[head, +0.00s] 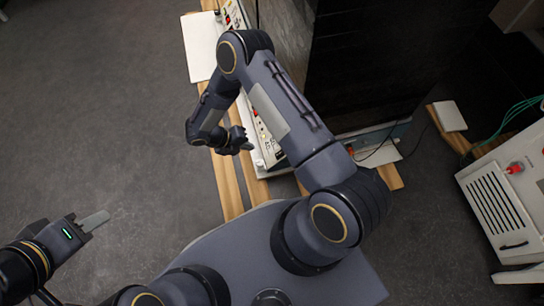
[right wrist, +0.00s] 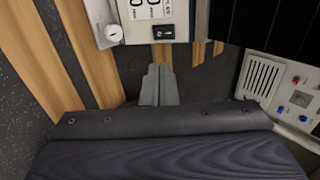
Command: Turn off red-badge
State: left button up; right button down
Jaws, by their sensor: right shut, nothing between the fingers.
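A white control panel (right wrist: 138,38) with a black rocker switch (right wrist: 163,32), a white round knob (right wrist: 113,32) and partly cut-off displays is at the top of the right wrist view. My right gripper (right wrist: 160,75) is shut and empty, just below the switch in that picture and apart from it. In the head view my right gripper (head: 246,146) is beside the white panel edge (head: 266,157), which my arm partly hides. No red badge can be made out. My left gripper (head: 97,220) is over the bare floor at the lower left, apart from any unit; its jaw opening is unclear.
A second panel with coloured buttons (head: 232,14) is at the top. A white cabinet (head: 480,205) with a vent and a red switch (head: 515,168) stands at the right, with green cables (head: 523,106). Wooden slats (head: 228,190) lie under the units. The floor at left is clear.

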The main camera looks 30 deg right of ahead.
aim_at(277, 155)
jog(key=shift+f, duration=0.1)
